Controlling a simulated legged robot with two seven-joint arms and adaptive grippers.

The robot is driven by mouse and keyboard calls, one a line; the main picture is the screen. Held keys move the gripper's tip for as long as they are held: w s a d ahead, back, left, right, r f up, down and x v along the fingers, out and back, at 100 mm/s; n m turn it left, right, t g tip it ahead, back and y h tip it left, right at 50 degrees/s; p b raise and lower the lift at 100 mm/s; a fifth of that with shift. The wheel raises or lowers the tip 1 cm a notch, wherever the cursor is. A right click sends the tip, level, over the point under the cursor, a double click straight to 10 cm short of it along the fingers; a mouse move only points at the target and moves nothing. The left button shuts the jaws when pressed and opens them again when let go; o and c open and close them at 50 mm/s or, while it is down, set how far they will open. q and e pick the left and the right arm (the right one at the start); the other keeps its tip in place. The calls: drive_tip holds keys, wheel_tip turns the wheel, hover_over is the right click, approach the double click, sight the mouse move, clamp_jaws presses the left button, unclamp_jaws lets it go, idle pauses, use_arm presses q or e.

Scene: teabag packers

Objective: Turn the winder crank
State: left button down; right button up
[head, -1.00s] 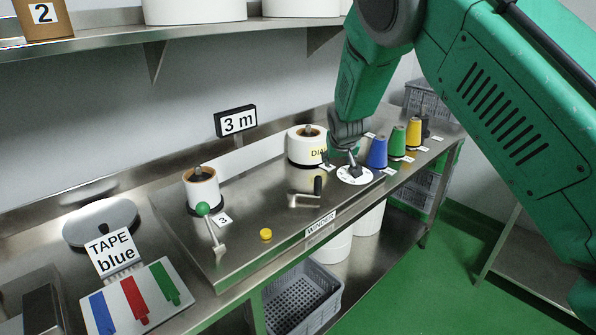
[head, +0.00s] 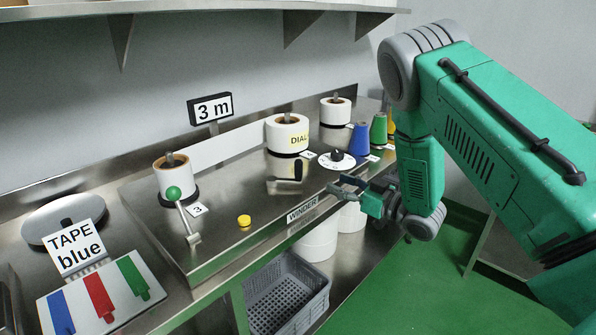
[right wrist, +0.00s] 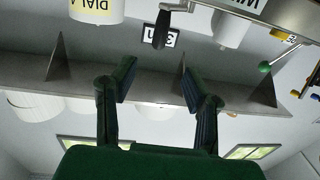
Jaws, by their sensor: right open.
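The winder crank (head: 284,184) is a metal arm with an upright black handle (head: 298,171). It stands on the steel bench behind the WINDER label (head: 302,210). In the right wrist view the crank's black handle (right wrist: 162,28) appears upside down at the top, beyond the fingers. My right gripper (head: 338,184) is open and empty, at the bench's front edge, to the right of the crank and apart from it. Its two spread fingers also show in the right wrist view (right wrist: 156,82). My left gripper is not in view.
A green-knobbed lever (head: 174,193) and a yellow button (head: 244,221) are left of the crank. The DIAL spool (head: 284,133) stands behind it. Bench around the crank is clear.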

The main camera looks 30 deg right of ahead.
sight(299, 167)
drive_tip(key=x, duration=1.3)
drive_tip(key=shift+w+p, duration=0.25)
drive_tip(key=shift+p, duration=0.1)
clamp_jaws()
